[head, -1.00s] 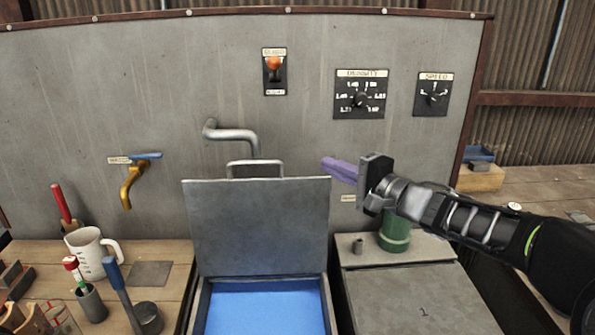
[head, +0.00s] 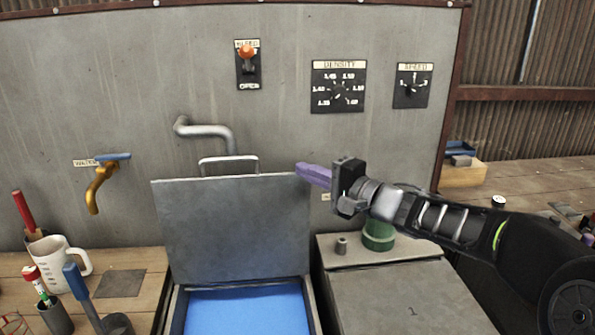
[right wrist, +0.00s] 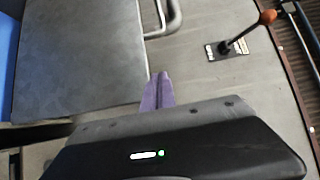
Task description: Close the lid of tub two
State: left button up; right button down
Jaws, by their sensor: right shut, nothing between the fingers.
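The open tub (head: 318,303) with blue inside stands at the lower middle of the head view. Its grey lid (head: 232,232) stands raised at the back, with a metal handle (head: 229,160) on its top edge. I cannot read a number on this tub. The tub to its right has a shut lid (head: 400,300) marked 1. My right gripper (head: 300,168) has purple fingers, shut and empty, close to the raised lid's top right corner. In the right wrist view the fingers (right wrist: 158,92) point at the lid's edge (right wrist: 80,50); I cannot tell whether they touch. My left gripper is out of view.
A grey panel behind carries a bent pipe (head: 205,131), a yellow tap (head: 98,188), an orange-tipped lever (head: 247,55) and two dials. A white jug (head: 58,262) and tools crowd the left bench.

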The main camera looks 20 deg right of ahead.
aim_at(270, 174)
jog(key=w+a, duration=0.2)
jog(key=a, duration=0.1)
jog(key=w+a+b, duration=0.1)
jog(key=w+a, duration=0.2)
jog(key=shift+w+a, duration=0.2)
jog(key=shift+a, duration=0.15)
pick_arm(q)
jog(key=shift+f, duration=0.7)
pick_arm(e)
jog(key=shift+s, duration=0.1)
jog(key=shift+f, duration=0.1)
